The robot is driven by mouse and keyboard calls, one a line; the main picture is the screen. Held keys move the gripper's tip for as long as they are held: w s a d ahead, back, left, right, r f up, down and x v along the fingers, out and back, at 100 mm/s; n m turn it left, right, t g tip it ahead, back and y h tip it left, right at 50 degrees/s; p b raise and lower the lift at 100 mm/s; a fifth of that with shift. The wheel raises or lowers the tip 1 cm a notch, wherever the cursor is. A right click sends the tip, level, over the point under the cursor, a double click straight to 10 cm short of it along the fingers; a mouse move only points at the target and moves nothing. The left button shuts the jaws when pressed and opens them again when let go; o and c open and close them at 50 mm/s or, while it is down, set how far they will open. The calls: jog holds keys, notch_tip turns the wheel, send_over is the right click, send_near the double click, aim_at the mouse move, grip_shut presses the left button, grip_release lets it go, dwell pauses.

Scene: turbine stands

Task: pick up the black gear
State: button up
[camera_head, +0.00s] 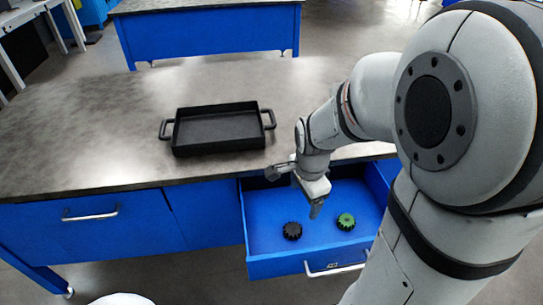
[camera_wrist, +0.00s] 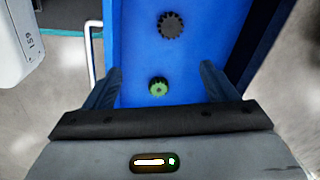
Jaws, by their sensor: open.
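The black gear (camera_head: 292,231) lies flat on the floor of the open blue drawer (camera_head: 262,205), left of a green gear (camera_head: 345,221). In the wrist view the black gear (camera_wrist: 170,25) is near the top and the green gear (camera_wrist: 158,87) is below it, between the fingers in the picture. My gripper (camera_head: 316,211) is over the drawer, above the gears and between them in the head view. In the wrist view my gripper (camera_wrist: 161,82) has its two fingers wide apart with nothing held.
A black tray (camera_head: 218,131) with two handles stands on the grey worktop (camera_head: 90,130) behind the drawer. The drawer's front wall with its handle (camera_head: 335,269) and its side walls surround the gears. Another blue bench (camera_head: 210,35) stands farther back.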

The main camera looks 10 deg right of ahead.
aim_at(293, 228)
jog(key=w+f+m, duration=0.1)
jog(key=f+m, duration=0.3)
jog(key=w+f+m, duration=0.2)
jog(key=f+m, duration=0.3)
jog(key=w+f+m+g, duration=0.1)
jog(key=f+m, duration=0.3)
jog(key=shift+w+d+f+m+b, duration=0.1)
jog(key=shift+w+f+m+b, duration=0.05)
jog(key=shift+w+m+b, duration=0.15)
notch_tip(293, 228, down, 2)
jog(key=shift+f+m, duration=0.2)
jog(key=shift+m, duration=0.1)
jog(key=shift+w+a+f, duration=0.1)
jog(key=shift+a+f, duration=0.05)
jog(key=shift+f, duration=1.3)
jog(key=shift+w+a+f, duration=0.1)
jog(key=shift+a+f, duration=0.05)
jog(key=shift+f, duration=1.25)
jog(key=shift+c, duration=0.3)
jog(key=c, duration=1.4)
jog(key=shift+r, duration=0.15)
notch_tip(293, 228, up, 10)
jog(key=shift+f, duration=0.1)
